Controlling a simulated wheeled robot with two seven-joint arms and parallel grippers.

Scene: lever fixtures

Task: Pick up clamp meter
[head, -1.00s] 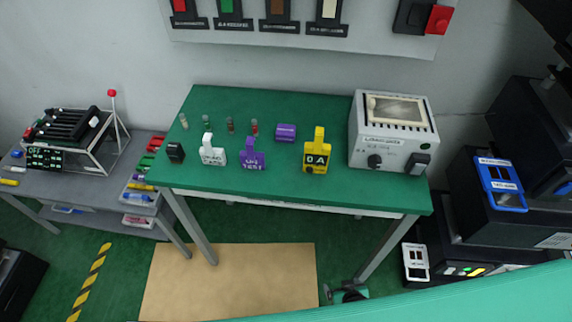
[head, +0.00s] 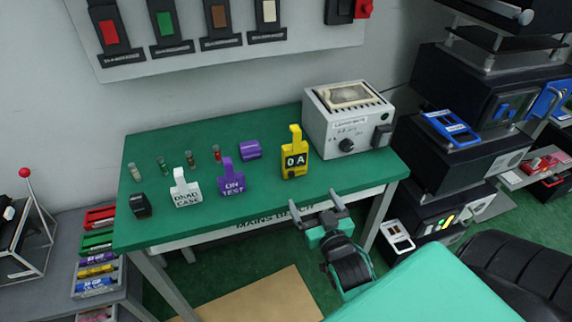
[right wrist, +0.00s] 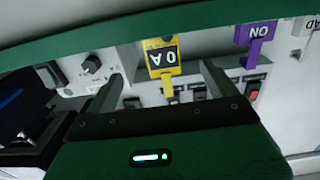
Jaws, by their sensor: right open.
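The yellow clamp meter (head: 294,160), marked "0 A", stands upright near the front edge of the green table (head: 270,206), left of the white instrument box. My right gripper (head: 315,202) is open and empty at the front table edge, in front of the meter and a little to its right, apart from it. In the right wrist view the meter (right wrist: 163,55) appears upside down, beyond and between the two spread fingers. My left gripper is not in view.
A purple "ON TEST" tag (head: 232,178) and a white "DEAD CASE" tag (head: 186,190) stand left of the meter. The instrument box (head: 348,125) stands close on the right. The table between meter and front edge is bare.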

